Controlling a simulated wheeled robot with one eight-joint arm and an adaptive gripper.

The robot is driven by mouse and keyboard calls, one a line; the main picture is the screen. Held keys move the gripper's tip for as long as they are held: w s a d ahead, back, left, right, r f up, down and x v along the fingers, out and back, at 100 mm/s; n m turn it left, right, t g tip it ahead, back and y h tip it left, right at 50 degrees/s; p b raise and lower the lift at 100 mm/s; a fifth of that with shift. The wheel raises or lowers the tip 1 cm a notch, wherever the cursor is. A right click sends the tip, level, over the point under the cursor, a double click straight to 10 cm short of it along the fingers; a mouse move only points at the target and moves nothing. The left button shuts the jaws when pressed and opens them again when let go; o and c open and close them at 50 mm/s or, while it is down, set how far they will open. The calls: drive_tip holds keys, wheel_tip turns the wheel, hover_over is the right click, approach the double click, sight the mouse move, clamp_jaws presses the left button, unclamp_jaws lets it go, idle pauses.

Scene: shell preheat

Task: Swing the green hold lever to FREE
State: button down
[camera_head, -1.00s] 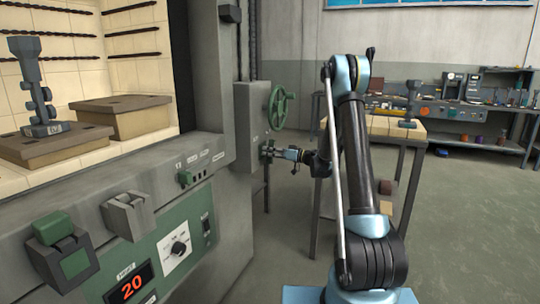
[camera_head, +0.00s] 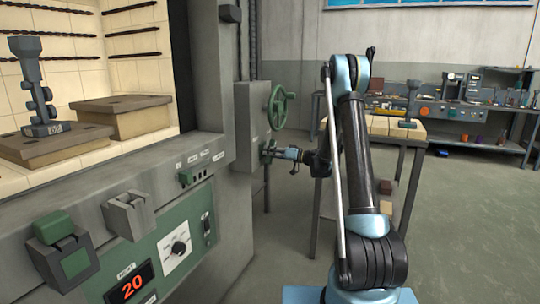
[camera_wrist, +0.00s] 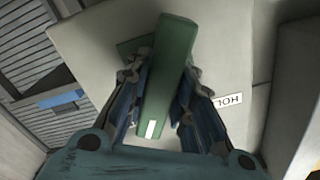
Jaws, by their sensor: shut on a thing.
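The green hold lever (camera_wrist: 168,75) is a long bar with a white mark near its lower end in the wrist view. It stands out from a grey plate (camera_wrist: 222,62). My gripper (camera_wrist: 157,118) has one finger on each side of the lever and is shut on it. A white label reading HOLD (camera_wrist: 228,100), upside down, is on the plate right of the lever. I see no readable FREE label. In the head view my gripper (camera_head: 273,153) is at the side box of the furnace, below the handwheel, and mostly hides the lever.
The grey side box (camera_head: 252,125) carries a green handwheel (camera_head: 280,105) just above my gripper. The furnace control panel (camera_head: 195,235) is at the left, showing 20. A small table (camera_head: 385,130) stands behind my arm at the right. The floor at the far right is clear.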

drive_tip(key=shift+w, duration=0.15)
drive_tip(key=c, duration=1.4)
unclamp_jaws()
drive_tip(key=shift+o, duration=0.2)
drive_tip(key=shift+d, duration=0.1)
drive_tip(key=v, duration=1.2)
